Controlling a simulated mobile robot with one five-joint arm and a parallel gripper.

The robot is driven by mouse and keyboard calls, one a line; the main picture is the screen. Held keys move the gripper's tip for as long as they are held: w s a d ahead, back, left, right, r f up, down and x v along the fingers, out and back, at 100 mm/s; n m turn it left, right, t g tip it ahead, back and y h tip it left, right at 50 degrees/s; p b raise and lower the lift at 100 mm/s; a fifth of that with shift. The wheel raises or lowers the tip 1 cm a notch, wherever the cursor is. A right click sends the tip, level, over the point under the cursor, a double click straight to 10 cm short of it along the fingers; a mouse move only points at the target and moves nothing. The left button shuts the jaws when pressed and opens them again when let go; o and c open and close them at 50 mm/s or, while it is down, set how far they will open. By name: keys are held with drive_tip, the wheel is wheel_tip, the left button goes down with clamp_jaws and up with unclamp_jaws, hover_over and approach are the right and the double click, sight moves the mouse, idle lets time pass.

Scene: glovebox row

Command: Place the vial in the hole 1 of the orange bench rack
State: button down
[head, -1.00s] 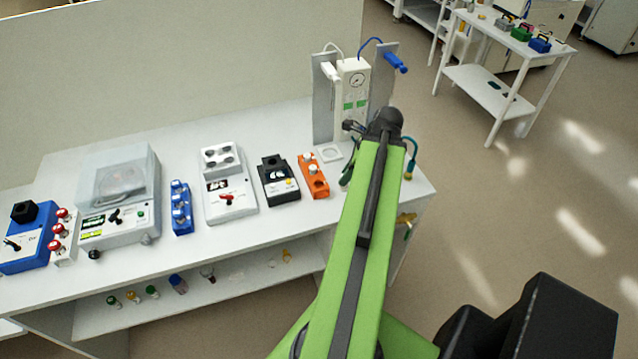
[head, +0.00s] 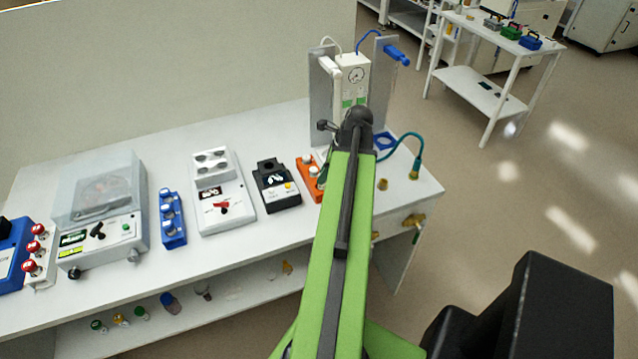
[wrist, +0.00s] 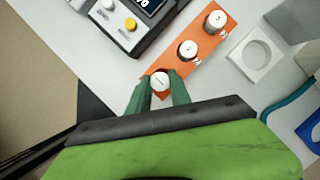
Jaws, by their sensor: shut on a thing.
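The orange bench rack (wrist: 208,40) lies across the upper middle of the wrist view. Two white-capped vials (wrist: 188,49) (wrist: 214,20) stand in it, farther from my gripper. My gripper (wrist: 160,84) is shut on a white-capped vial (wrist: 160,80), seen from above at the rack's near end. I cannot tell whether this vial is above the hole or in it; the hole there is hidden. In the head view the rack (head: 306,188) is partly covered by my green arm, which hides my gripper and the held vial.
A black device with a yellow button (head: 275,184) stands close left of the rack. A white square holder with a round opening (wrist: 254,51) lies to its right. A teal hose (head: 414,150) and a gauge unit (head: 352,78) are at the bench's right end.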

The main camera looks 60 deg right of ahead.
wheel_tip(320, 180, down, 3)
drive_tip(key=shift+w+f+b, duration=0.1)
drive_tip(key=shift+f+b, duration=0.05)
drive_tip(key=shift+b, duration=0.85)
drive_tip(key=shift+w+a+r, duration=0.1)
drive_tip(key=shift+r, duration=0.2)
drive_tip(key=shift+f, duration=0.25)
drive_tip(key=c, duration=1.2)
unclamp_jaws()
drive_tip(key=shift+r, duration=0.1)
drive_tip(key=shift+r+p, duration=0.3)
drive_tip(key=shift+p, duration=0.2)
drive_tip(key=p+v, duration=1)
drive_tip(key=v, duration=0.1)
drive_tip(key=shift+r+p, duration=0.3)
